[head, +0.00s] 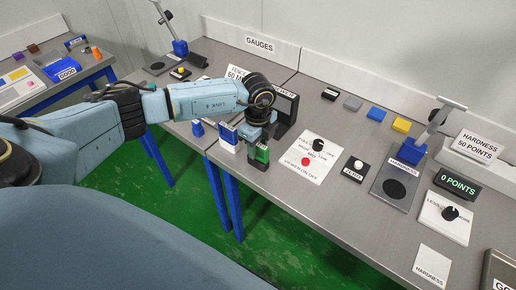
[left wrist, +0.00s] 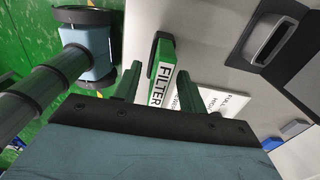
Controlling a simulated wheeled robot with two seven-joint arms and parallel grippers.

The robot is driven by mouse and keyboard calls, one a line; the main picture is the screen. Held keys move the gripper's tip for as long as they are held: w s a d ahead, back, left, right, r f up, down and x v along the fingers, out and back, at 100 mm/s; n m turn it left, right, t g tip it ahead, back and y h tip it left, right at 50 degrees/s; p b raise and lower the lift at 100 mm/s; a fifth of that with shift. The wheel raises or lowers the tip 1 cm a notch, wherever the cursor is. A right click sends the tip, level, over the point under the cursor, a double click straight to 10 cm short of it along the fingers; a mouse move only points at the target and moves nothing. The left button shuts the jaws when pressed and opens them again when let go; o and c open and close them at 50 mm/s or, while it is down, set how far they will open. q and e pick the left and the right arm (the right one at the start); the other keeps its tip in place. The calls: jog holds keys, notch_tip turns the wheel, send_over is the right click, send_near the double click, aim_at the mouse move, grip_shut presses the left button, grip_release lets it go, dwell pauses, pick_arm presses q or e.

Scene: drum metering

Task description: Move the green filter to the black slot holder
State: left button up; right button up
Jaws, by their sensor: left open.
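The green filter (head: 259,156) stands near the front edge of the bench, with a black part against it. In the left wrist view its white FILTER label (left wrist: 158,85) faces the camera. My left gripper (head: 256,137) is open just above the filter. In the left wrist view the filter lies between the open fingers (left wrist: 158,88); contact cannot be told. A black block (head: 330,93) sits at the back of the bench, and a black upright frame (head: 287,104) stands behind my gripper. I cannot tell which is the black slot holder. My right gripper is out of view.
A blue and white block (head: 228,137) stands left of the filter. A white switch panel (head: 312,158) lies to its right. Grey (head: 353,103), blue (head: 376,114) and yellow (head: 401,125) blocks line the back. A hardness stand (head: 402,168) stands further right.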

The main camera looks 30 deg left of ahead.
pick_arm(q)
notch_tip(320, 180, up, 12)
jog(key=shift+f, duration=0.25)
dwell(0.9)
